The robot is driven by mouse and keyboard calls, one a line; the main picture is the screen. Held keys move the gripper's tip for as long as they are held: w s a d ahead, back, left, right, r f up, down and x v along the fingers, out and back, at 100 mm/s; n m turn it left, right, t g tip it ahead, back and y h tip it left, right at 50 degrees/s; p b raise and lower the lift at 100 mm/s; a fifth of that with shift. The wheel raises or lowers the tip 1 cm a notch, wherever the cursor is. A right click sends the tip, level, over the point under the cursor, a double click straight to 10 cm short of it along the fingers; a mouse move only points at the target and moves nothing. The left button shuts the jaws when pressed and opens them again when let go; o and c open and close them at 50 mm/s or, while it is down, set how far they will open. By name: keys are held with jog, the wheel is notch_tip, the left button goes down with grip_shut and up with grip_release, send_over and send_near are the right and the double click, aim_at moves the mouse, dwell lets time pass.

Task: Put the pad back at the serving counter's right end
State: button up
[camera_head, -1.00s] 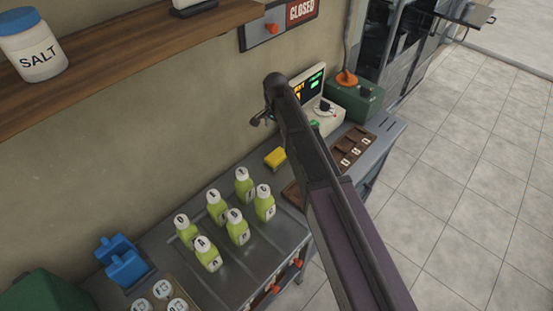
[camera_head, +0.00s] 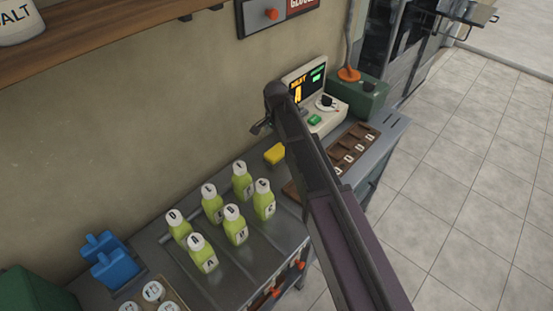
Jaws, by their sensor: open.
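A small yellow block (camera_head: 274,153), which looks like the pad, lies on the grey metal counter (camera_head: 215,279) near the wall. It lies just right of the bottles, and my arm covers its right side. My gripper (camera_head: 259,127) is at the far end of my arm, above and slightly left of the yellow block in the picture. It is small and dark, its fingers are apart and nothing shows between them. It appears clear of the block; its height above the counter is hard to judge.
Several green bottles (camera_head: 239,181) stand left of the block. A screened machine (camera_head: 319,101), a green box (camera_head: 357,97) and a brown slotted tray (camera_head: 354,149) occupy the right end. Blue containers (camera_head: 113,262) stand at left. A wooden shelf (camera_head: 120,38) overhangs.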

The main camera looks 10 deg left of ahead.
aim_at(276, 151)
jog(key=shift+f+b, duration=0.6)
jog(key=shift+f, duration=0.25)
jog(key=shift+s+d+f+b, duration=0.1)
jog(key=shift+f+b, duration=1.2)
jog(key=shift+s+d+f+b, duration=0.1)
jog(key=shift+f+b, duration=1.2)
jog(key=c, duration=1.1)
jog(key=shift+r, duration=0.1)
notch_tip(276, 151, up, 10)
jog(key=p, duration=1)
